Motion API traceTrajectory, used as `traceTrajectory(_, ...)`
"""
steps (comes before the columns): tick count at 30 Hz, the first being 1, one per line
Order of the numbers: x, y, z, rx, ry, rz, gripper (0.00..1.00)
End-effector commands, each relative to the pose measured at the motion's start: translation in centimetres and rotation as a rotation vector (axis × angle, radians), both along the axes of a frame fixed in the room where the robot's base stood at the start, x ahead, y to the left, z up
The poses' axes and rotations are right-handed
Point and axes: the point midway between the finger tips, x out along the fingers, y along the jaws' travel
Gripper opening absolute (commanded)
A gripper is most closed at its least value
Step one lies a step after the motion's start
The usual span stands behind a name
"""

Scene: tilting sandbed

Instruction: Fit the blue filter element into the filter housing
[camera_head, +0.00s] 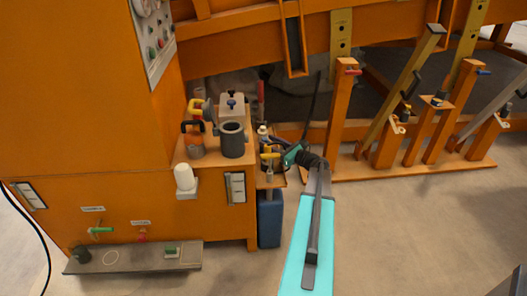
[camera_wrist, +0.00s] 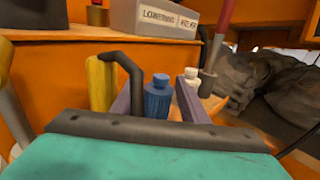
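The blue filter element (camera_wrist: 158,97) shows in the wrist view as a small upright blue cylinder with a narrower top. It stands between and beyond the two purple-grey fingers of my gripper (camera_wrist: 160,90); its base is hidden. The fingers are apart, with the element in the gap, and I see no clear grip on it. In the head view my gripper (camera_head: 284,157) is at the small side shelf (camera_head: 270,182), where the element cannot be made out clearly. The filter housing appears to be the dark grey open cup (camera_head: 232,140) on the orange cabinet top, left of my gripper.
A white bottle (camera_wrist: 191,77) stands right of the element. A yellow piece (camera_wrist: 100,82) with a dark bent lever is close on the left. A grey labelled box (camera_wrist: 155,18) is behind. A blue canister (camera_head: 269,218) is below the shelf. Orange posts (camera_head: 342,120) stand right.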

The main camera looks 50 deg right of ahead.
Motion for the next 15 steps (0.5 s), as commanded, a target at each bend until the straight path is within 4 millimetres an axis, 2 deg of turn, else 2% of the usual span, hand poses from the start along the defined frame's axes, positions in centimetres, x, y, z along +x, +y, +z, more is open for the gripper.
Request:
traceTrajectory(6,2.6,0.0,-0.1,0.0,-0.001,0.001,0.4)
traceTrajectory(15,3.2,0.0,0.0,0.001,0.0,-0.003,0.4)
